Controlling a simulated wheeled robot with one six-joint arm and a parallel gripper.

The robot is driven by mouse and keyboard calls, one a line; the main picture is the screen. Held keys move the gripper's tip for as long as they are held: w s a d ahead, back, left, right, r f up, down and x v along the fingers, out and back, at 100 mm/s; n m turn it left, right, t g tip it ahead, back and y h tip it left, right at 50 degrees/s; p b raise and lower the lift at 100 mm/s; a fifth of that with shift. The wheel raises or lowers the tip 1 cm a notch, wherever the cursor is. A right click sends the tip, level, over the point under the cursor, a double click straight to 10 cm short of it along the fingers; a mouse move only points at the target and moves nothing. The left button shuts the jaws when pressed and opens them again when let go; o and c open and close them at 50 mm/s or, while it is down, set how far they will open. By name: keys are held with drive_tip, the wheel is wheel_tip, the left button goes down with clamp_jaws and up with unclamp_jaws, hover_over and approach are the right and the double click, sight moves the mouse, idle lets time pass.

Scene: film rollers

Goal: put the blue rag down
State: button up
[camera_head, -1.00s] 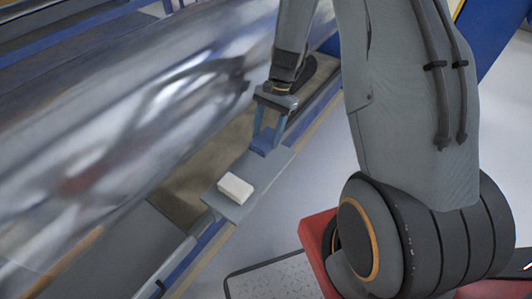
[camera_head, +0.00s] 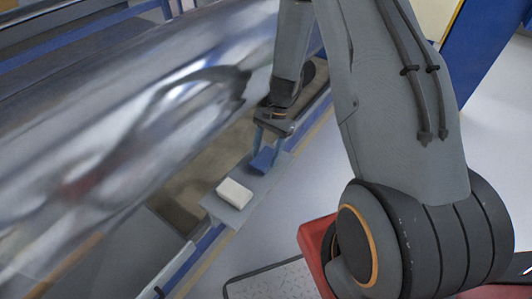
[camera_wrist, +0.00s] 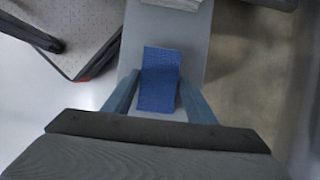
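The blue rag (camera_head: 262,160) is a small dark-blue block-like piece over the narrow grey shelf (camera_head: 231,214). In the wrist view the rag (camera_wrist: 160,78) sits between my two blue-grey fingers, its sides at the fingertips. My gripper (camera_head: 267,152) points down and is shut on the rag; it also shows in the wrist view (camera_wrist: 160,77). The rag is at or just above the shelf; I cannot tell whether its underside touches.
A white block (camera_head: 234,192) lies on the shelf near its front end, close to the rag. A large shiny roller (camera_head: 130,120) runs along the left. A blue rail (camera_head: 207,240) edges the shelf. Bare grey floor (camera_head: 290,215) lies to the right.

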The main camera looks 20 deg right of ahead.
drive_tip(key=o, duration=0.4)
drive_tip(key=shift+c, duration=0.2)
drive_tip(key=shift+r, duration=0.1)
drive_tip(key=v, duration=1.2)
drive_tip(key=s+d+r+n+t+h, duration=0.1)
drive_tip(key=s+r+n, duration=0.3)
drive_tip(key=s+r, duration=0.4)
drive_tip(key=s+d+r+n+t+h, duration=0.1)
drive_tip(key=s+r+n, duration=0.3)
drive_tip(key=s+r, duration=0.4)
drive_tip(key=s+d+h, duration=0.1)
drive_tip(key=s, duration=0.4)
drive_tip(key=shift+r+t+h, duration=0.15)
drive_tip(key=shift+t+h, duration=0.25)
